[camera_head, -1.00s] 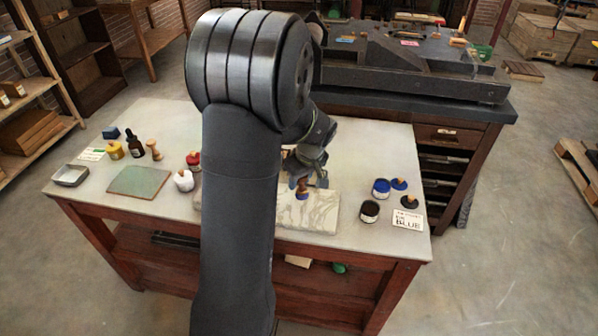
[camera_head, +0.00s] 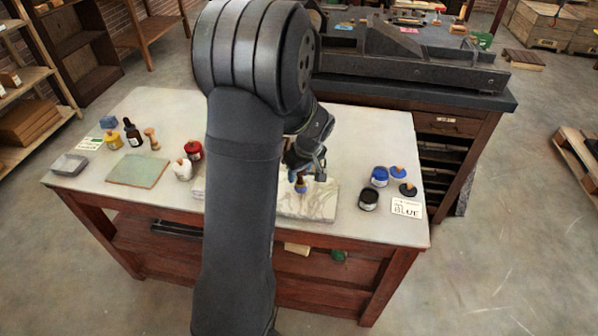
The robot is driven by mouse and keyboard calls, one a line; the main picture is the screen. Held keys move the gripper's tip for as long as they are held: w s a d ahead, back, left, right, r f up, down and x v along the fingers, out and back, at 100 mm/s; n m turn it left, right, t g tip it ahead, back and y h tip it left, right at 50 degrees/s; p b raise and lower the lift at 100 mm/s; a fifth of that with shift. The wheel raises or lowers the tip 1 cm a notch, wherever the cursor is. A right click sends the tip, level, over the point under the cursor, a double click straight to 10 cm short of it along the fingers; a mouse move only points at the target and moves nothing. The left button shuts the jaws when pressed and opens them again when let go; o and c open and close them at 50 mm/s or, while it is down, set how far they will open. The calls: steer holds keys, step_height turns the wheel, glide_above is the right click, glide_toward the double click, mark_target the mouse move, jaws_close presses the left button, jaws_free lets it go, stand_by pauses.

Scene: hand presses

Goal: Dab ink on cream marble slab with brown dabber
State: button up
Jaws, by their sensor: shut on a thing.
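The cream marble slab (camera_head: 318,206) lies flat near the front edge of the table, its left part hidden behind my arm. My gripper (camera_head: 300,178) is over the slab, shut on the brown dabber (camera_head: 300,187). The dabber is upright, with a brown handle and a blue lower end. Its lower end is at or just above the slab; I cannot tell whether it touches. No clear ink mark shows on the visible part of the slab.
Right of the slab stand an open black jar (camera_head: 368,200), an open blue jar (camera_head: 380,176), loose lids (camera_head: 407,190) and a card reading BLUE (camera_head: 406,208). Left of my arm are a red jar (camera_head: 194,150), a white jar (camera_head: 182,171), a green slab (camera_head: 137,170) and a dark bottle (camera_head: 132,132).

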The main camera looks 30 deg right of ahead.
steer(key=shift+f, duration=0.8)
stand_by(1.4)
steer(key=shift+r, duration=0.1)
steer(key=shift+r, duration=3.5)
